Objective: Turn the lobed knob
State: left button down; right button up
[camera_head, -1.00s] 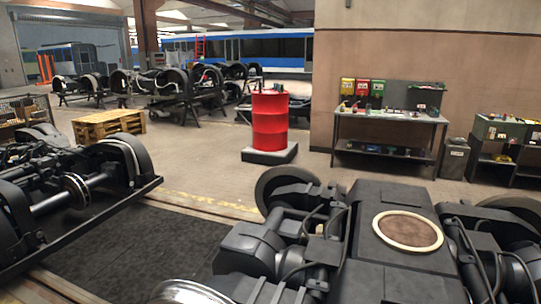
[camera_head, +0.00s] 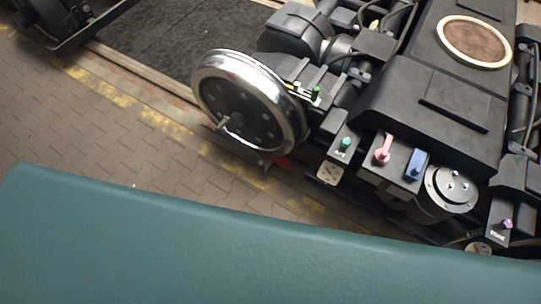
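Several small coloured controls sit on the near end of the dark bogie (camera_head: 440,115). They are a green knob (camera_head: 345,145) on a small labelled block, a pink-red lever-like handle (camera_head: 383,152), a blue handle (camera_head: 415,164) and a small purple knob (camera_head: 507,224) on a labelled block at the right. A small green-topped part (camera_head: 315,93) stands farther back beside the wheel. The controls are too small for me to tell which one is lobed. Neither of my grippers shows.
A shiny steel wheel (camera_head: 250,103) stands at the bogie's left. A round metal flange (camera_head: 451,188) sits right of the blue handle. Paved floor (camera_head: 95,125) with a worn yellow line lies open at the left. Another bogie's edge (camera_head: 85,30) shows top left.

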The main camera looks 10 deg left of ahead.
aim_at(505, 224)
jog(key=z, duration=2)
